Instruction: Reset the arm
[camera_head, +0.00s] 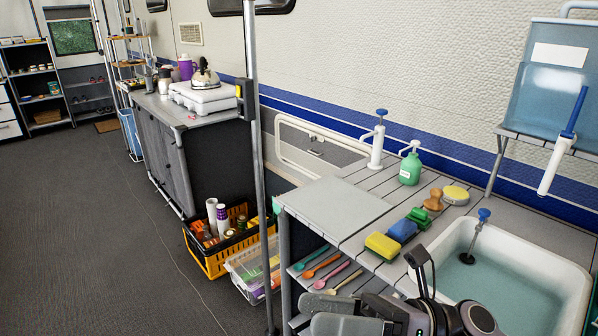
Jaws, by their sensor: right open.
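My right gripper (318,311) shows at the bottom edge, in front of the sink counter (345,205). Its dark wrist and two grey fingers point left, the fingers are apart, and nothing shows between them. The lower part of the arm is cut off by the frame. My left gripper is not in view.
A water-filled sink (520,290) lies right of the gripper. Sponges, including a yellow one (382,247), a green soap bottle (410,166) and a white pump (377,140) stand on the counter. A metal pole (256,150) and crates (215,262) stand left; the floor beyond is clear.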

